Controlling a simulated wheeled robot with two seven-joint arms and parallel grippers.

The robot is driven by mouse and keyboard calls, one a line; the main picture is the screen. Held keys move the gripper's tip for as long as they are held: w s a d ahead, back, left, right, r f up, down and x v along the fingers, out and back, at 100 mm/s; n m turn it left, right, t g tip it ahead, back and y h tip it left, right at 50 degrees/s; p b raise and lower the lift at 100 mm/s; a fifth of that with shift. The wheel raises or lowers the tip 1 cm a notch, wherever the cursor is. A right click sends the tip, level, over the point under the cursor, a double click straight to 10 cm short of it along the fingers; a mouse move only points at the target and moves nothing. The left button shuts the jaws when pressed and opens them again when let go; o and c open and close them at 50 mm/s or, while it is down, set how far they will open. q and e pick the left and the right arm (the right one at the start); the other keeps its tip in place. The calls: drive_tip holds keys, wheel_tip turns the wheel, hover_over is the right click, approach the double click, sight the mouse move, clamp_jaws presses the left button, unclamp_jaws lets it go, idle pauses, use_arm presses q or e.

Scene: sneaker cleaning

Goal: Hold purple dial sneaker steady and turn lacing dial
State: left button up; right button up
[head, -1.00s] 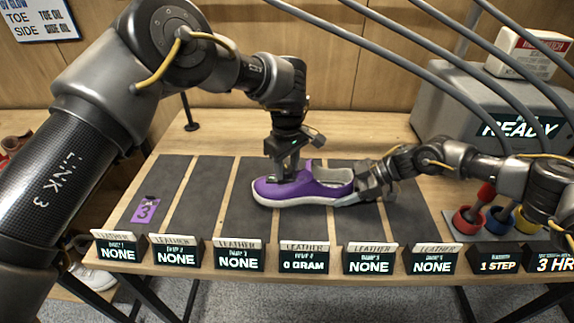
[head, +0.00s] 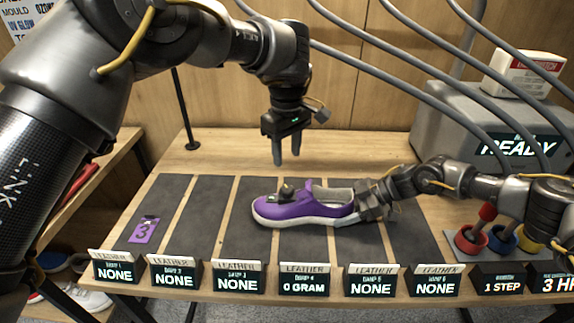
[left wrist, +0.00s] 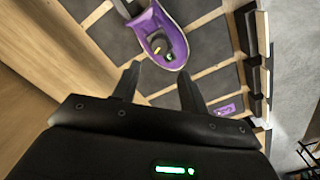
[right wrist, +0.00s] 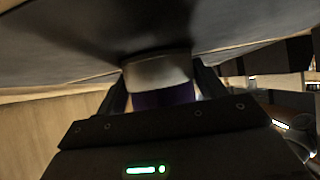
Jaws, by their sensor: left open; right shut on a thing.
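The purple sneaker (head: 322,205) with a white sole lies on the dark mats of the table, its toe to the left. Its dark lacing dial (head: 287,192) sits on top near the toe side. It also shows in the left wrist view (left wrist: 156,45). My left gripper (head: 287,162) is open and empty, above the sneaker and apart from the dial. My right gripper (head: 368,208) is shut on the heel of the sneaker. The right wrist view shows the heel (right wrist: 160,75) between its fingers.
A purple tag (head: 143,231) lies on the far left mat. A row of display signs (head: 305,279) lines the front edge. A grey machine reading READY (head: 450,115) stands at the back right. Red, blue and yellow cups (head: 501,238) stand at right.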

use_arm(q)
drive_tip(key=shift+r, duration=0.45)
drive_tip(key=shift+o, duration=0.5)
